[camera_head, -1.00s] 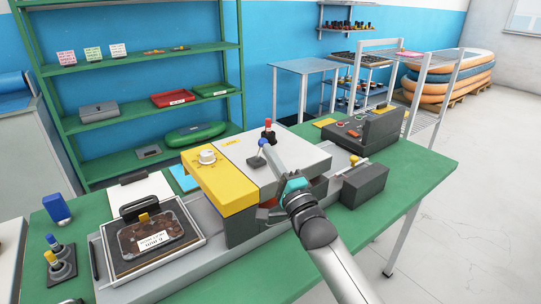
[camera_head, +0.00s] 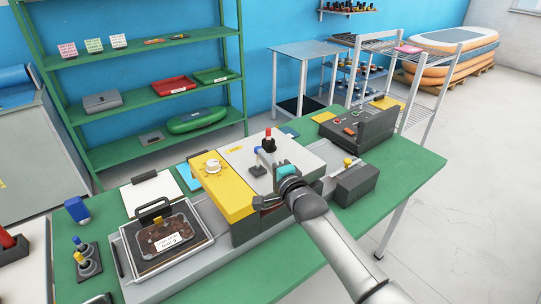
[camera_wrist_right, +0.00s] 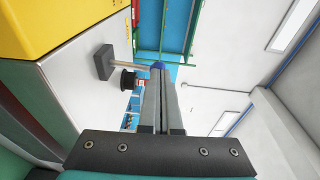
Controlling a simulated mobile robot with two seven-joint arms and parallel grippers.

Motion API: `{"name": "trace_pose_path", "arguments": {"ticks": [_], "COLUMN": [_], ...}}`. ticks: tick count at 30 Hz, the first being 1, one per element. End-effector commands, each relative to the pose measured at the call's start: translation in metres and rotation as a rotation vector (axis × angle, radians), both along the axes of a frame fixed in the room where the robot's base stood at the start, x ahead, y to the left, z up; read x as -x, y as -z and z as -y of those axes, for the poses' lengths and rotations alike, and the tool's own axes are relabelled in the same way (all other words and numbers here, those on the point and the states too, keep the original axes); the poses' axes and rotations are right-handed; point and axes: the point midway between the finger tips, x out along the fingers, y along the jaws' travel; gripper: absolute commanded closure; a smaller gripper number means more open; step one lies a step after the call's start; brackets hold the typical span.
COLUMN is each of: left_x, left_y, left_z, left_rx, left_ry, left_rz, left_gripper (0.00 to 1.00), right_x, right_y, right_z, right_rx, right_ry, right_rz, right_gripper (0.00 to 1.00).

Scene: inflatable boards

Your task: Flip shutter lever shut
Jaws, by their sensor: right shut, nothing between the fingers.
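The press-like machine has a grey-white housing (camera_head: 305,157) with a yellow front part (camera_head: 228,190). A lever with a blue knob (camera_head: 257,150) stands on the housing, and a red-knobbed part (camera_head: 268,135) stands behind it. My right gripper (camera_head: 263,154) is shut and empty, with its fingertips at the blue knob. In the right wrist view the blue knob (camera_wrist_right: 158,65) shows just past the fingertips (camera_wrist_right: 159,75), on a rod from a dark block (camera_wrist_right: 104,62). I cannot tell whether the fingers touch it. My left gripper is out of view.
A framed tray (camera_head: 170,240) lies left of the machine on the green table (camera_head: 410,170). A dark control box (camera_head: 360,130) and a smaller dark box (camera_head: 356,184) stand to the right. Small levers (camera_head: 86,258) sit at the left edge.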

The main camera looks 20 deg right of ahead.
Motion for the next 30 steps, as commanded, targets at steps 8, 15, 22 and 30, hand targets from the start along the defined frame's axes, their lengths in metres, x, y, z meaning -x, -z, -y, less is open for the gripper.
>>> {"name": "trace_pose_path", "arguments": {"ticks": [8,15,22,30], "left_x": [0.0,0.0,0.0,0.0], "left_y": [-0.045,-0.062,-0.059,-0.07], "left_z": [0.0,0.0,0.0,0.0], "left_rx": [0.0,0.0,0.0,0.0], "left_ry": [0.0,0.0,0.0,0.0], "left_rz": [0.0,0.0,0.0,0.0], "left_gripper": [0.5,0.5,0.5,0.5], "right_x": [-0.012,-0.023,-0.021,-0.021], "right_y": [-0.013,-0.012,-0.009,-0.02], "right_z": [-0.005,-0.009,-0.008,-0.008], "right_rx": [0.048,0.094,0.094,0.093], "right_ry": [-0.001,-0.001,0.0,0.0], "right_rz": [-0.14,-0.265,-0.26,-0.259], "right_gripper": [1.0,1.0,1.0,1.0]}}
